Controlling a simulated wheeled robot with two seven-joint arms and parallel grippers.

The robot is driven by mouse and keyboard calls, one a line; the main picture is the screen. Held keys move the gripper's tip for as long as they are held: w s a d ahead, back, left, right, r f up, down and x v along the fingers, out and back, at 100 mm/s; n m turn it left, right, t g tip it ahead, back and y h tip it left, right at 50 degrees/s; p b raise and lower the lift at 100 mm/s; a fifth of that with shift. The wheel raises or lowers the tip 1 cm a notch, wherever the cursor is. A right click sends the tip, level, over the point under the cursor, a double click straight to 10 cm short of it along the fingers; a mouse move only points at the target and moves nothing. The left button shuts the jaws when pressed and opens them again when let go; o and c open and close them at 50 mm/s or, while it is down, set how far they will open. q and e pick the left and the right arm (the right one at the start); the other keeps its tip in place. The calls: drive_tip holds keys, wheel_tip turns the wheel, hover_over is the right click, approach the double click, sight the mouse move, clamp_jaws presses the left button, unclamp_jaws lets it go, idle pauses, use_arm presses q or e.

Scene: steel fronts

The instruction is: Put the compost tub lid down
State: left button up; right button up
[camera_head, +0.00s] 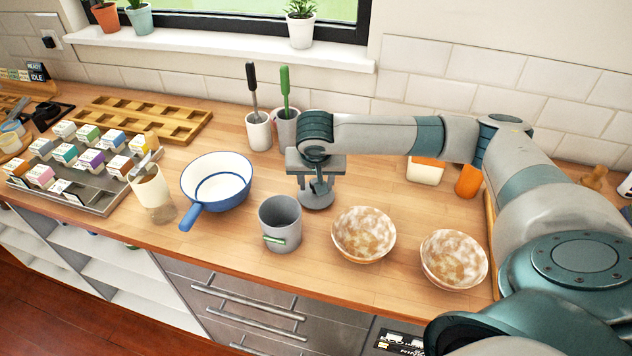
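The compost tub (280,228) is a grey, open-topped cylinder with a green label, upright near the counter's front. Its lid (317,202) is a grey disc just behind and right of the tub, clear of the tub's rim. My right gripper (318,185) points down directly over the lid, its fingers closed at the lid's middle. The lid is on the counter or very close above it; I cannot tell which. The fingers partly hide the lid's top. My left gripper is not in view.
Two speckled bowls (364,234) (454,259) stand right of the tub. A blue-and-white pan (216,182) is to the left, its handle toward the front. Two cups with utensils (259,131) (285,127) stand behind. A tray of small cartons (98,198) is far left.

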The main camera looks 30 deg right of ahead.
drive_tip(key=b+v, duration=0.1)
drive_tip(key=v, duration=1.1)
drive_tip(key=shift+b, duration=0.4)
drive_tip(key=shift+s, duration=0.1)
